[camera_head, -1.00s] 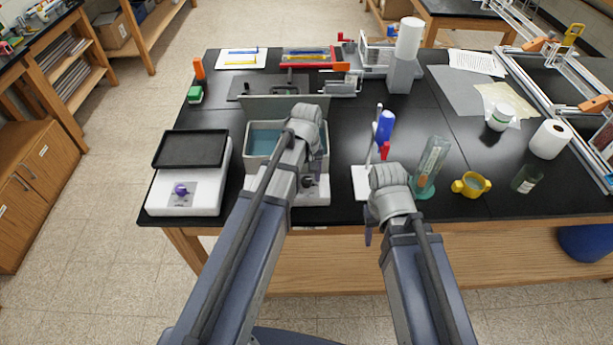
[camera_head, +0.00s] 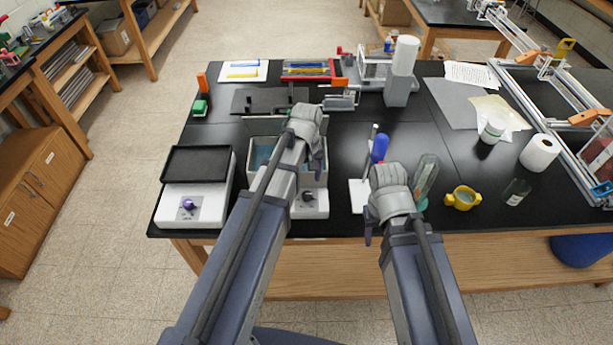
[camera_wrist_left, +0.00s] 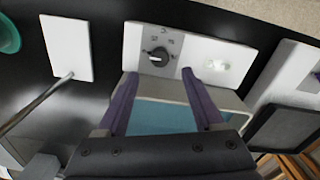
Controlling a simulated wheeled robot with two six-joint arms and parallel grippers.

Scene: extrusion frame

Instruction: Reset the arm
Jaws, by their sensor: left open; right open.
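My left arm reaches over the black bench (camera_head: 270,90), and its gripper (camera_head: 313,165) is above the water bath (camera_head: 261,155), a grey-walled box with blue water. In the left wrist view, the left gripper (camera_wrist_left: 160,98) has its two purple fingers apart with nothing between them. Beneath them are the bath's pale rim and white control panel (camera_wrist_left: 185,50) with a black knob. My right gripper (camera_head: 369,235) is at the bench's front edge, by a white stand base (camera_head: 358,196). Its fingers are mostly hidden behind the wrist, and I see nothing held.
Right of my right arm are a clear cylinder (camera_head: 426,175), a yellow mug (camera_head: 462,198) and a dark bottle (camera_head: 516,191).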

